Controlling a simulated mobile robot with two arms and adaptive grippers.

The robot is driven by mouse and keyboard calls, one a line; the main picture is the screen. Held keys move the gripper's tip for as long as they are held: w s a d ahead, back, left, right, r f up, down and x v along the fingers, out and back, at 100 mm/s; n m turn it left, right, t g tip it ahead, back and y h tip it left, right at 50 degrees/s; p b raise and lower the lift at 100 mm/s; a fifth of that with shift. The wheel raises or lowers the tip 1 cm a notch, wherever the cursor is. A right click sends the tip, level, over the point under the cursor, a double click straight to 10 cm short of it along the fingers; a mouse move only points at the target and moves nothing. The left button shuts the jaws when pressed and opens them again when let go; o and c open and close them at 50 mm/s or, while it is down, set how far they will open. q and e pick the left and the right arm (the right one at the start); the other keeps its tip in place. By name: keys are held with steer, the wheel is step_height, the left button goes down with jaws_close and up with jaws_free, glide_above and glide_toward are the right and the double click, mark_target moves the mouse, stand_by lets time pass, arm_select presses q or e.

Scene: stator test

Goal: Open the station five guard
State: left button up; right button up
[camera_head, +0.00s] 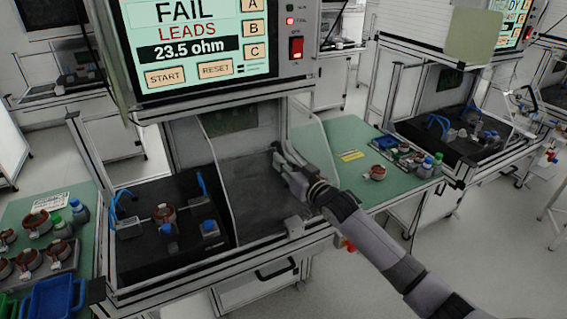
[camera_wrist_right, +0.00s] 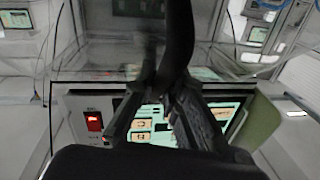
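The station in front has a panel (camera_head: 205,35) reading FAIL, LEADS, 23.5 ohm. No station number is legible. Clear sheets, likely its guard, show beside the bay, with one edge to the right of my gripper (camera_head: 315,140). A clear pane (camera_wrist_right: 120,62) with a dark lower edge also crosses the right wrist view, the panel (camera_wrist_right: 150,120) below it. My right gripper (camera_head: 281,160) is in front of the dark grey bay (camera_head: 262,195). In the wrist view its fingers (camera_wrist_right: 165,85) converge near a dark upright bar; whether they touch or hold it is unclear. My left gripper is out of view.
A black fixture (camera_head: 135,260) with blue handles and a stator (camera_head: 164,213) is left of the bay. A blue tray (camera_head: 52,297) and several stators stand at the far left. A green table (camera_head: 345,135) on the right holds a stator (camera_head: 376,172) and bottles.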

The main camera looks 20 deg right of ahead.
steer(key=o, duration=0.5)
steer(key=shift+s, duration=0.1)
steer(key=shift+s+f, duration=0.1)
steer(key=shift+s, duration=0.3)
steer(key=s, duration=0.3)
steer(key=s+d, duration=0.1)
steer(key=s, duration=0.3)
steer(key=s+d, duration=0.1)
steer(key=s, duration=0.2)
steer(key=shift+s, duration=0.4)
